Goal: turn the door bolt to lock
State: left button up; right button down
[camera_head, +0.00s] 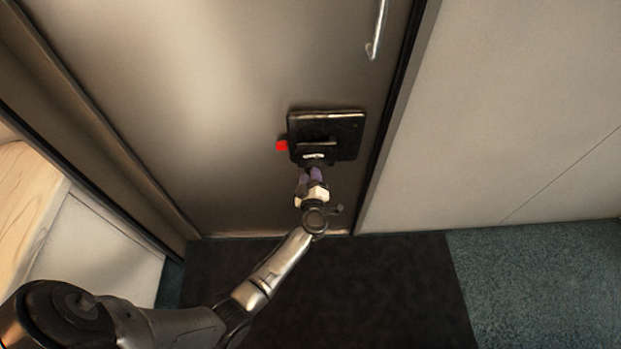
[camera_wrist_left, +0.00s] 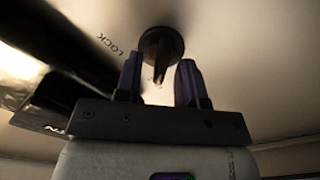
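The door bolt (camera_wrist_left: 161,45) shows in the left wrist view as a dark round knob with a narrow tab on the pale door. The word LOCK is printed to its left. My left gripper (camera_wrist_left: 160,82) has its two purple fingers apart, with the bolt's tab showing in the gap between them. I cannot tell whether the fingers touch it. In the head view my left gripper (camera_head: 315,174) is just below the black lock box (camera_head: 349,137) on the door. The bolt is hidden there. My right gripper is out of view.
A red piece (camera_head: 282,146) sits at the left edge of the lock box. A metal handle (camera_head: 376,30) is higher on the door (camera_head: 200,100). A wall (camera_head: 510,120) stands to the right and a wooden surface (camera_head: 25,195) to the left. The dark floor mat (camera_head: 390,285) is clear.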

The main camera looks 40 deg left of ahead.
pick_arm(q)
jog(key=shift+w, duration=0.1)
grip_shut()
dwell(0.4)
jog(key=shift+w+d+m+p, duration=0.1)
jog(key=shift+m+p, duration=1.9)
jog(key=shift+m, duration=0.95)
jog(key=shift+w+d+m+p, duration=0.1)
jog(key=shift+m+p, duration=1.9)
jog(key=shift+m, duration=1)
jog(key=shift+w+d+m+p, duration=0.1)
jog(key=shift+m+p, duration=1.9)
jog(key=shift+m, duration=0.95)
